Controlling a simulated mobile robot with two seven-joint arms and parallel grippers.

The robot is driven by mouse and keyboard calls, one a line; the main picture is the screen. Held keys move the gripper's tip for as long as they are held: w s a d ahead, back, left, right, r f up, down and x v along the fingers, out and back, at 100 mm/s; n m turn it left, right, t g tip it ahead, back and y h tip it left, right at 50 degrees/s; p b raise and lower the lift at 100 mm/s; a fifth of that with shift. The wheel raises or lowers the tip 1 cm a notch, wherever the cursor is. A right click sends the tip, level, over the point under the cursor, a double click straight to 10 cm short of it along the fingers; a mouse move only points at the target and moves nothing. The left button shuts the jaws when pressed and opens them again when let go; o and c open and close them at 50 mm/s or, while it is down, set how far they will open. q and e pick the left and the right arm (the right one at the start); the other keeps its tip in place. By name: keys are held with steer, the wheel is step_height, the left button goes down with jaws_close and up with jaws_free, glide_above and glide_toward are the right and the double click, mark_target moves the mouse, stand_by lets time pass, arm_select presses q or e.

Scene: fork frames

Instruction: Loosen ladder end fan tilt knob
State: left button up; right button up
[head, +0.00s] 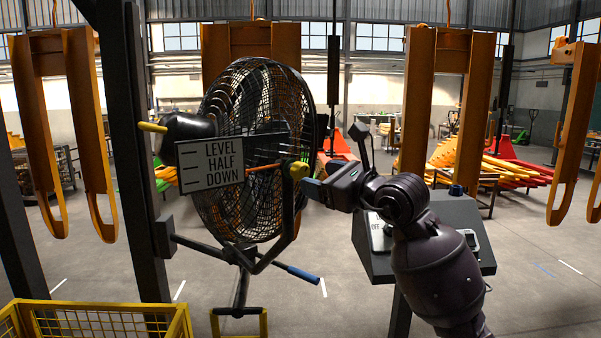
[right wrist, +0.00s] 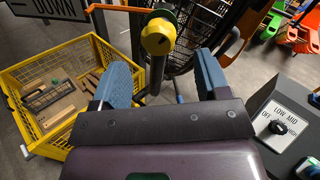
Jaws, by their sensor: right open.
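A large black cage fan (head: 255,110) hangs on a yoke beside a dark post. Its round yellow knob (head: 298,170) sits on the yoke's right arm, with an orange rod running left from it. In the right wrist view the knob (right wrist: 158,38) shows a dark slot and a green disc behind it. My right gripper (head: 306,188) is open, its blue fingertips close to the knob on its right. In the right wrist view the knob is ahead of the gap between the fingers (right wrist: 162,62); contact cannot be told. My left gripper is not in view.
A sign (head: 225,161) reading LEVEL, HALF, DOWN is left of the knob. A blue-ended lever (head: 302,274) sticks out below the fan. A control box (head: 460,235) with a dial stands right, near my right arm. A yellow wire basket (head: 95,306) is lower left.

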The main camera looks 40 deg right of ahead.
mark_target(305, 174)
steer(key=w, duration=0.3)
steer(key=w+a, duration=0.1)
steer(key=w, duration=0.2)
steer(key=shift+w+a, duration=0.1)
steer(key=shift+c, duration=0.3)
steer(key=c, duration=0.9)
